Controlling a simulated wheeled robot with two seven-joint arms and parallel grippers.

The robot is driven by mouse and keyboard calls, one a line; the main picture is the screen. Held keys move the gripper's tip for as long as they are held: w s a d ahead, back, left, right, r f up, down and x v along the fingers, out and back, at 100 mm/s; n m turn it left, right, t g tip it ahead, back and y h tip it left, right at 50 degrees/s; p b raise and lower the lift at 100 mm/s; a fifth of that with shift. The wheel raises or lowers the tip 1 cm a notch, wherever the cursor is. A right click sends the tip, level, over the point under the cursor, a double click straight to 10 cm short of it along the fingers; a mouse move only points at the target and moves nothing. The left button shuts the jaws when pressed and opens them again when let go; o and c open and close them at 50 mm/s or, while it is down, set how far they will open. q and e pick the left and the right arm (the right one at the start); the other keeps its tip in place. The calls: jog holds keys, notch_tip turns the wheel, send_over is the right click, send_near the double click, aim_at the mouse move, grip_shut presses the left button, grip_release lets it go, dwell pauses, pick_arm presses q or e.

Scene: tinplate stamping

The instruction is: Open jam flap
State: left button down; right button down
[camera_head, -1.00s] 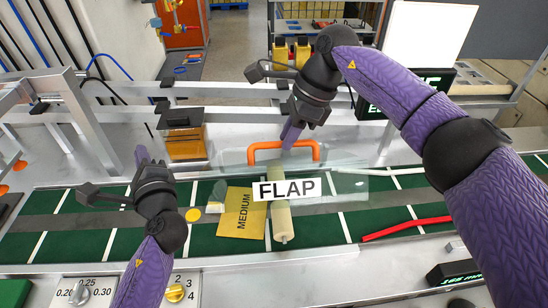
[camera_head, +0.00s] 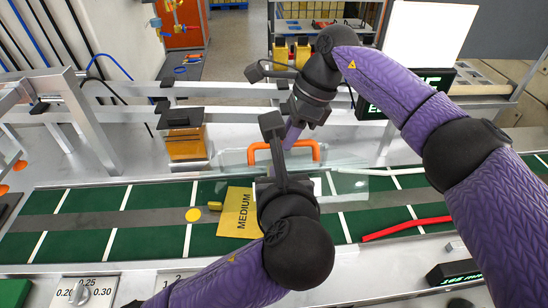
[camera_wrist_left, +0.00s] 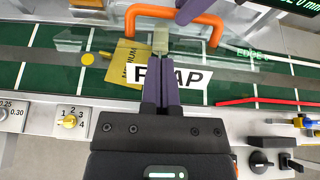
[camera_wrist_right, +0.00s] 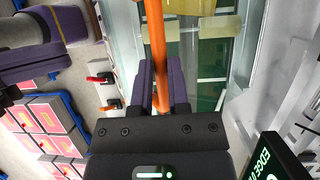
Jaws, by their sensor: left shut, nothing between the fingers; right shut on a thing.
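The jam flap is a clear panel (camera_head: 352,188) over the green conveyor, with an orange handle (camera_head: 314,152) on its far side. Its white FLAP label (camera_wrist_left: 196,77) shows in the left wrist view; my left arm hides most of it in the head view. My right gripper (camera_wrist_right: 160,88) is shut on the handle, and the orange bar (camera_wrist_right: 158,45) runs between its fingers. My left gripper (camera_wrist_left: 161,88) is shut and empty, over the label and near side of the flap. I cannot tell whether it touches the panel.
A yellow MEDIUM card (camera_head: 236,212) and a cream roller (camera_wrist_left: 160,42) lie at the flap. A yellow disc (camera_head: 193,214) is on the belt (camera_head: 110,222) to the left. A red bar (camera_head: 406,228) lies at the right. A numbered knob panel (camera_head: 85,291) is at the front left.

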aim_at(273, 164)
pick_arm(q)
jog(key=x, duration=0.6)
jog(key=shift+w+f, duration=0.1)
jog(key=shift+w, duration=0.05)
pick_arm(e)
jog(key=shift+d+f, duration=0.1)
jog(key=shift+f, duration=0.05)
pick_arm(q)
jog(key=shift+w+r, duration=0.55)
jog(key=shift+r, duration=0.15)
jog(key=shift+w+a+f, duration=0.1)
jog(key=shift+w+a, duration=0.05)
jog(key=shift+w, duration=0.1)
pick_arm(e)
jog(key=c, duration=0.7)
grip_release()
jog(key=shift+w, duration=0.3)
jog(key=shift+o, duration=0.5)
jog(key=shift+s, duration=0.1)
